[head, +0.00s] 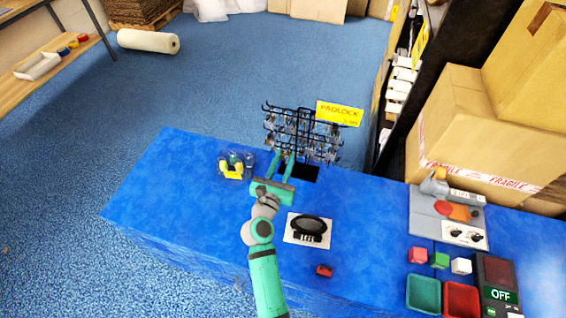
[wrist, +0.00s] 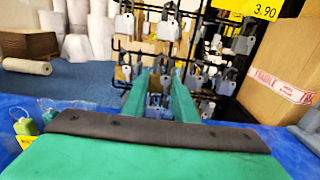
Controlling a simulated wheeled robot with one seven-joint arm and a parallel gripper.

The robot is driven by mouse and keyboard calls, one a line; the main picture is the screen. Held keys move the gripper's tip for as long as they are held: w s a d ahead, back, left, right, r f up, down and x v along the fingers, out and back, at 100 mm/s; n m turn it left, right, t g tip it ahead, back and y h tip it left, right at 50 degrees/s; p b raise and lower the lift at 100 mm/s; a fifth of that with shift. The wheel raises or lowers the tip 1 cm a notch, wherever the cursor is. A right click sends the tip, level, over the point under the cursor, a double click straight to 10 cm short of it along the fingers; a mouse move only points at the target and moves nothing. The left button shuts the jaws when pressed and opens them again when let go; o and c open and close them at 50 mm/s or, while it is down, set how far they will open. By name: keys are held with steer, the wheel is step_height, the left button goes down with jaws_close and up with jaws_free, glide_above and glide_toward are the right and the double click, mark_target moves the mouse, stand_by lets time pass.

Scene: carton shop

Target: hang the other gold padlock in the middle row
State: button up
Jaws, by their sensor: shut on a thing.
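A black wire rack (head: 300,128) stands on the blue table and holds several padlocks in rows on its hooks. In the wrist view the rack (wrist: 185,47) fills the upper middle, with mostly grey padlocks, such as a grey padlock (wrist: 168,30) in the upper row. My gripper (head: 282,163) reaches to the front of the rack at its lower part. In the wrist view my gripper (wrist: 160,82) is shut on a small padlock (wrist: 156,84) between its green fingertips. The fingers partly hide the held padlock, and I cannot tell its colour clearly.
A yellow padlock price sign (head: 339,114) stands at the rack's top right. A black oval object on a white sheet (head: 309,229) lies front right. Cartons (head: 470,125) stand behind right.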

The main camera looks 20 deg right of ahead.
steer(key=shift+f+x, duration=0.25)
steer(key=shift+x, duration=1.15)
steer(key=shift+f+x, duration=0.2)
steer(key=shift+x, duration=1.25)
steer(key=o, duration=1)
steer(key=v, duration=1)
steer(key=shift+s+a, duration=0.2)
steer(key=shift+s, duration=0.1)
